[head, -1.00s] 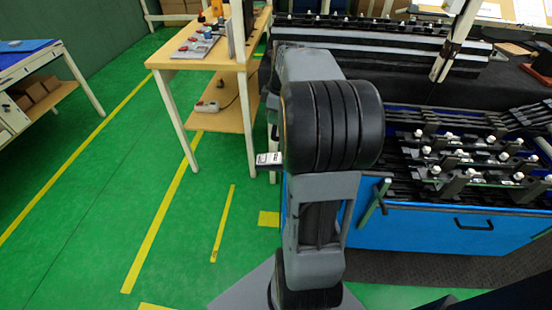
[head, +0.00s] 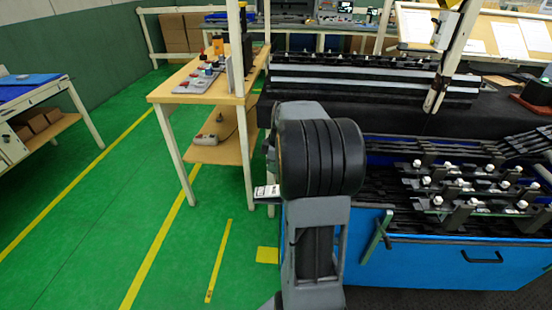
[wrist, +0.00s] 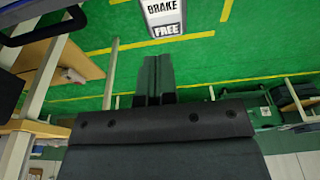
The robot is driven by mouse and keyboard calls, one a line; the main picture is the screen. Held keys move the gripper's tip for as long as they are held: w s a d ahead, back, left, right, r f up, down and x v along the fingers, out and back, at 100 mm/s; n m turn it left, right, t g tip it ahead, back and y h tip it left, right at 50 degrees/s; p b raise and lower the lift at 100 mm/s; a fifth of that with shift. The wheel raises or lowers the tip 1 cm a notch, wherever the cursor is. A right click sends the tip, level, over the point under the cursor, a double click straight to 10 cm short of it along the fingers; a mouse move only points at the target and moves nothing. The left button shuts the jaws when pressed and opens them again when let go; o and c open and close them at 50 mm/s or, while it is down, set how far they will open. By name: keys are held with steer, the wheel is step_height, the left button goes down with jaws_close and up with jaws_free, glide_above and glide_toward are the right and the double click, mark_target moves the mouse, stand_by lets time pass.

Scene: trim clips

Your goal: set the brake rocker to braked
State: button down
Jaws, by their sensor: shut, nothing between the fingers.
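The brake label plate (wrist: 166,18) is at the top of the wrist view. It reads BRAKE above and FREE below, and its upper edge is cut off. A small white label on a dark mount (head: 266,191) shows in the head view, just left of my arm; its text is too small to read there. My gripper (wrist: 153,62) points toward the plate in the wrist view, with its fingers together and empty. A gap of green floor shows between the fingertips and the plate, so no contact is visible. In the head view my arm hides the gripper.
A blue cart (head: 440,262) with racks of dark clips stands right of my arm. A wooden bench (head: 215,92) with control boxes stands behind and left. A blue-topped table (head: 35,86) is at far left. Green floor (head: 115,190) between them is open.

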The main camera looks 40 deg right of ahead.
glide_above(273, 189)
step_height(273, 189, down, 6)
steer(key=shift+r+b, duration=0.25)
steer(key=shift+b, duration=0.05)
steer(key=shift+s+d+f, duration=0.1)
steer(key=shift+f, duration=0.35)
steer(key=shift+s+d+f, duration=0.1)
steer(key=shift+f, duration=0.35)
